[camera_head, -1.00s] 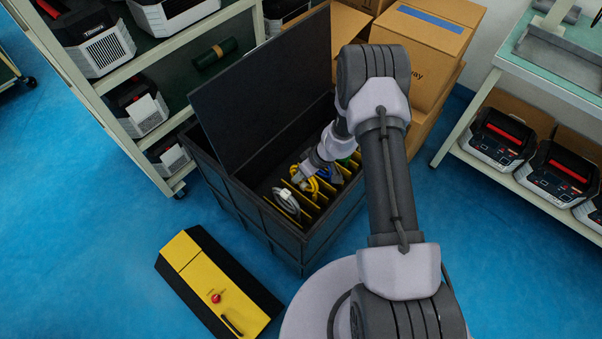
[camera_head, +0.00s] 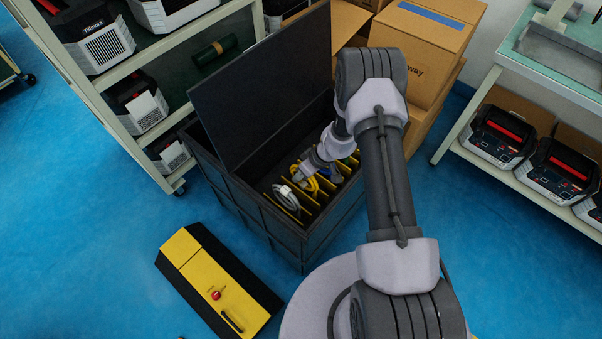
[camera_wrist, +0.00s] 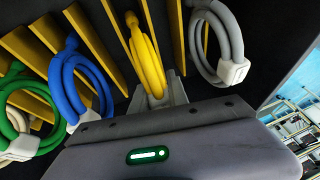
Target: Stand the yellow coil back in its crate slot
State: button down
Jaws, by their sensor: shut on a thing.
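The yellow coil (camera_wrist: 146,55) is in my gripper (camera_wrist: 158,95), which is shut on it; the coil hangs between two yellow dividers in the wrist view. In the head view the yellow coil (camera_head: 308,186) shows inside the black crate (camera_head: 285,235), and my gripper (camera_head: 312,170) reaches down over it. A grey coil (camera_wrist: 222,40) stands in the slot on one side and a blue coil (camera_wrist: 78,85) on the other. Whether the yellow coil touches the slot floor cannot be told.
The crate's raised lid (camera_head: 265,90) stands on its far left side. A green coil (camera_wrist: 20,130) sits past the blue one. A yellow and black box (camera_head: 215,285) lies on the blue floor. Shelves stand left and right, cardboard boxes (camera_head: 420,45) behind.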

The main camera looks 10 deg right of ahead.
jog(key=c, duration=1.2)
grip_release()
jog(key=p+v, duration=0.6)
jog(key=v, duration=1.1)
jog(key=shift+s+d+r, duration=0.1)
jog(key=shift+r, duration=0.1)
jog(key=shift+r, duration=0.1)
